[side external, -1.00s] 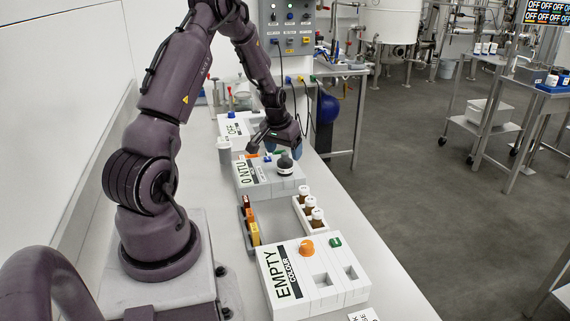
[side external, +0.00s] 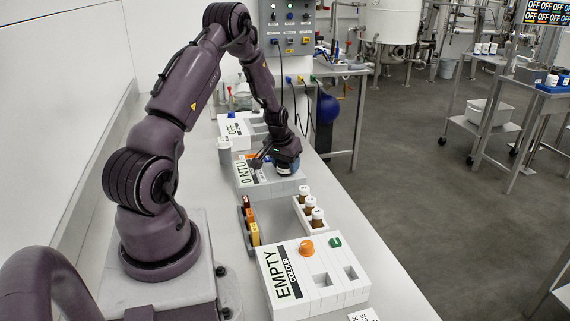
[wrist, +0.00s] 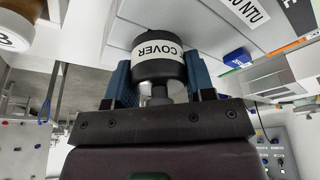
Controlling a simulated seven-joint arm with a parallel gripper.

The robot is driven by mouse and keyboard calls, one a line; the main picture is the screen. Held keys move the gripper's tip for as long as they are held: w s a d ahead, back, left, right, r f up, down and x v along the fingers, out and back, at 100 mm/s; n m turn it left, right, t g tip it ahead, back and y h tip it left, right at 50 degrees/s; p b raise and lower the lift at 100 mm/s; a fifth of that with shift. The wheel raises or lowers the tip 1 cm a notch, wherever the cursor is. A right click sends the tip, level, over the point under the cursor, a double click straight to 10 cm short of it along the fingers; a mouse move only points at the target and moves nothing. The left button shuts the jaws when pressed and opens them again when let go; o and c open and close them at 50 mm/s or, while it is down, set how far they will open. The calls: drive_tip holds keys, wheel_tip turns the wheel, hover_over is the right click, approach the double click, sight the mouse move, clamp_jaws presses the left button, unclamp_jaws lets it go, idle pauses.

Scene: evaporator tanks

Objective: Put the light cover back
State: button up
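The light cover (wrist: 157,57) is a short black cylinder with a white band reading COVER and a narrower knob. In the side view the cover (side external: 284,171) is mostly hidden under my gripper (side external: 284,162), at the right part of the white meter marked 0 NTU (side external: 262,184). In the wrist view the blue fingers of my gripper (wrist: 158,82) lie on both sides of the cover, with no gap showing. The meter (wrist: 215,22) is behind it. Whether the cover rests on the meter or is just above it, and the meter's well, are hidden.
A rack of brown capped vials (side external: 311,213) stands in front of the meter, with an orange-and-yellow set of pieces (side external: 249,222) to its left. The colour meter marked EMPTY (side external: 318,284) is nearer. Another white instrument (side external: 232,128) stands behind. The bench's right strip is clear.

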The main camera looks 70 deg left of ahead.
drive_tip(key=shift+r, duration=0.15)
drive_tip(key=shift+c, duration=0.3)
drive_tip(key=shift+r, duration=0.25)
wheel_tip(320, 180, up, 3)
drive_tip(key=shift+f, duration=0.2)
drive_tip(key=s+d+r, duration=0.9)
drive_tip(key=d, duration=0.1)
hover_over(282, 222)
drive_tip(key=f, duration=1.3)
drive_tip(key=shift+s+d+f, duration=0.15)
drive_tip(key=shift+s+d, duration=0.2)
drive_tip(key=shift+s, duration=0.05)
drive_tip(key=shift+f, duration=2.2)
